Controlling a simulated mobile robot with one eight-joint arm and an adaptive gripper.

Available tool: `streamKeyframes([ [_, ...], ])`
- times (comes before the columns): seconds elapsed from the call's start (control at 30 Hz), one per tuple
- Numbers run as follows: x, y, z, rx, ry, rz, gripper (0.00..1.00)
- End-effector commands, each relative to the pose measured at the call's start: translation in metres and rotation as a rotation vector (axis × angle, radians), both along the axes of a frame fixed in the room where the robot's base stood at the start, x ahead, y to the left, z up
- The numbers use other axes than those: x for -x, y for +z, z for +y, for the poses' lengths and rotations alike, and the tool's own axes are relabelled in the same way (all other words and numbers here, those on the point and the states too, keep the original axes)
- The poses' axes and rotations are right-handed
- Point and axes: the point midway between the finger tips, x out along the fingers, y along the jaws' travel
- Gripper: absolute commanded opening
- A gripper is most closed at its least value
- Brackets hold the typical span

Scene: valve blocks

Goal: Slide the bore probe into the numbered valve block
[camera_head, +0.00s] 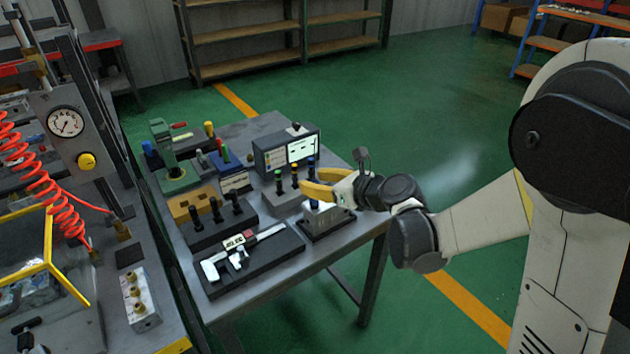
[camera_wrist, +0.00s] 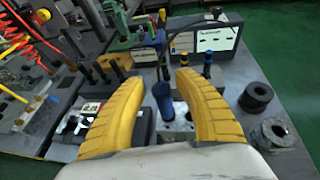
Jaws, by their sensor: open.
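My gripper (camera_head: 305,189) is open over the front right of the grey bench, its yellow fingers pointing toward the gauge display. In the wrist view, a dark blue probe handle (camera_wrist: 163,101) stands between the open fingers (camera_wrist: 161,79); I cannot tell whether either finger touches it. Below it is a pale metal block (camera_wrist: 180,113), partly hidden by the fingers. The block also shows under my gripper in the head view (camera_head: 327,216), on a dark base. No number is readable on it. Where the handle's lower end sits is hidden.
Behind the fingers are a display unit (camera_head: 285,151) and a rack of several coloured-top probes (camera_head: 283,200). A caliper tray (camera_head: 249,259) lies at the front. A ported metal block (camera_head: 140,299) stands on the left bench.

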Motion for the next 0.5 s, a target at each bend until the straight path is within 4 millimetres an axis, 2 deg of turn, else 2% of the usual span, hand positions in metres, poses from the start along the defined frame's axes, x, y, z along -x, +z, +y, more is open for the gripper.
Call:
streamKeyframes([
  [0.2,0.000,0.019,0.000,0.000,0.000,0.000,0.38],
  [0.5,0.050,0.043,-0.049,0.000,-0.004,0.000,0.38],
])
